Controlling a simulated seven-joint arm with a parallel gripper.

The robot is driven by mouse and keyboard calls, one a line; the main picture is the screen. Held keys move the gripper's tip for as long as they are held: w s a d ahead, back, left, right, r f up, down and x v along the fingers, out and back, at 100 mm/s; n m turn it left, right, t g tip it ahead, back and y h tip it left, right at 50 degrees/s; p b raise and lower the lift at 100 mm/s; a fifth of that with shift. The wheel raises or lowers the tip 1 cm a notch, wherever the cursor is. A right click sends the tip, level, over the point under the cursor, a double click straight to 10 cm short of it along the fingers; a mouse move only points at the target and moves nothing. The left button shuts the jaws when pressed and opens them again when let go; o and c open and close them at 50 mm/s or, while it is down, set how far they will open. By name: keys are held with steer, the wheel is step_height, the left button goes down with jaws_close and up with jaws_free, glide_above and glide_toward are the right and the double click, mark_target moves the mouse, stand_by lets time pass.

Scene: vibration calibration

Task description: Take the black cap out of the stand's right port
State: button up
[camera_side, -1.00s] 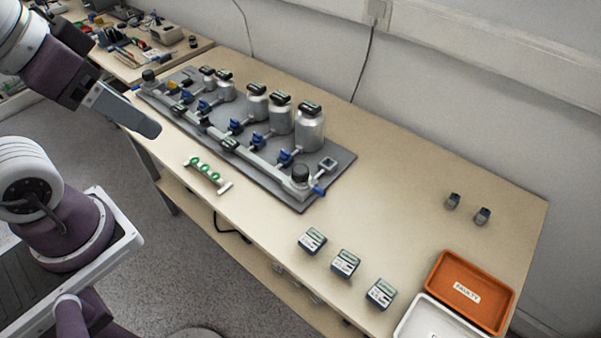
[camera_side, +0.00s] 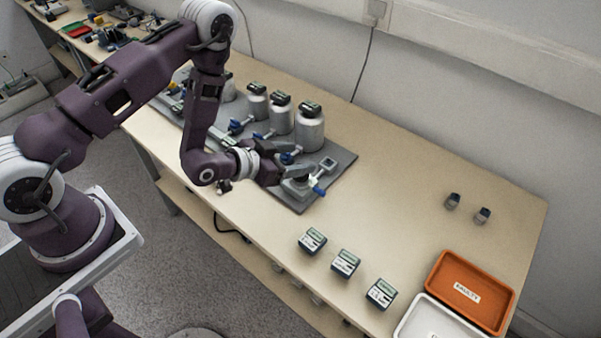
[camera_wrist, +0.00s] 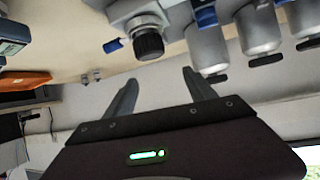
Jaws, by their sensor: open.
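The stand (camera_side: 343,168) is a grey plate on the bench carrying a pipe rail, blue valves and silver canisters. The black cap (camera_wrist: 148,44) shows in the wrist view, seated on the port at the rail's end beside a blue valve handle (camera_wrist: 113,46).
Silver canisters (camera_side: 309,130) stand close behind my gripper. Several labelled modules (camera_side: 345,263) sit at the bench front. An orange FAULTY tray (camera_side: 487,267) and a white tray (camera_side: 412,328) are at the right. Two small dark-topped pieces (camera_side: 453,201) stand at the back right. The bench's middle right is clear.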

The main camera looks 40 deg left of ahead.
steer(key=s+f, duration=0.2)
steer(key=shift+s+d+f+t, duration=0.1)
steer(key=shift+s+f+t, duration=0.2)
steer(key=shift+s+f, duration=0.1)
steer(key=shift+w+d+f, duration=0.1)
steer(key=shift+w+f, duration=0.05)
steer(key=shift+w, duration=0.05)
steer(key=x, duration=0.6)
steer(key=shift+w+f, duration=0.2)
steer(key=shift+w, duration=0.05)
steer(key=shift+c, duration=0.4)
